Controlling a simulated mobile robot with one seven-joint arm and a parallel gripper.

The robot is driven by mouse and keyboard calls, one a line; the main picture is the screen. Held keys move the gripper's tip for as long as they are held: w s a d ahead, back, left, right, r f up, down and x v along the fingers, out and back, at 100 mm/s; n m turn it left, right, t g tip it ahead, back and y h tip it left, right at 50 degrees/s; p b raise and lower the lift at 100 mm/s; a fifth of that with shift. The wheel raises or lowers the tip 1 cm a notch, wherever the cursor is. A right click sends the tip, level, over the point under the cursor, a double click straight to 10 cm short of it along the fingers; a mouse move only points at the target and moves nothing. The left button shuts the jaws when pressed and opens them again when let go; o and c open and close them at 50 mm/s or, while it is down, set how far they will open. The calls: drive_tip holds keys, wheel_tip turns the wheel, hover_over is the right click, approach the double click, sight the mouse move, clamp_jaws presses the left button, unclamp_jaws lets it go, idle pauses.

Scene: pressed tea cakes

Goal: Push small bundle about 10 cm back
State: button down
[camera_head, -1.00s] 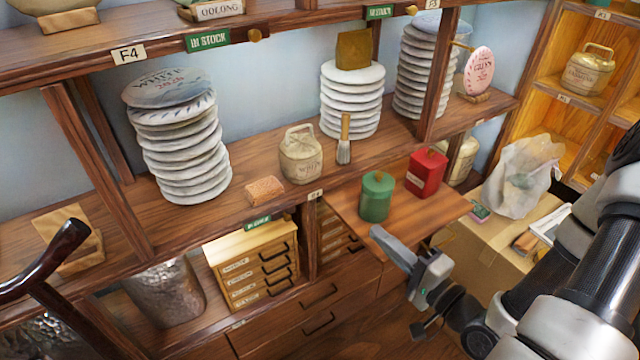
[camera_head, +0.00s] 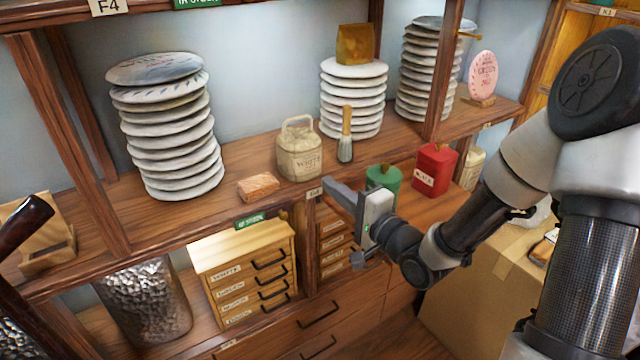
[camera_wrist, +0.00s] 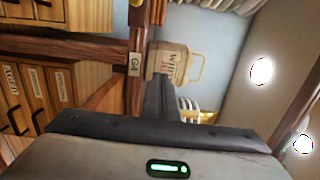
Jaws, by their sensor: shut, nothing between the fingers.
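The small bundle (camera_head: 299,157) is cream-coloured with a looped handle and dark lettering. It stands upright on the wooden shelf (camera_head: 230,207), close to the front edge. My gripper (camera_head: 329,189) is shut and empty, in front of the bundle and slightly to its right, near the shelf's front edge. In the wrist view, the bundle (camera_wrist: 173,60) appears sideways just beyond the tips of my gripper (camera_wrist: 157,84), which cover part of it. I cannot tell whether the tips touch it.
A tan brick (camera_head: 258,187) lies left of the bundle. A brush (camera_head: 346,140) stands right of it, before a stack of wrapped cakes (camera_head: 353,95). A taller stack (camera_head: 175,140) is at left. Bare shelf shows behind the bundle. A green tin (camera_head: 384,177) is beyond my gripper.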

sight(311, 170)
drive_tip(key=shift+x, duration=2.55)
drive_tip(key=b+x, duration=0.1)
drive_tip(key=x, duration=0.9)
drive_tip(key=shift+w+a, duration=0.15)
drive_tip(key=shift+a, duration=0.05)
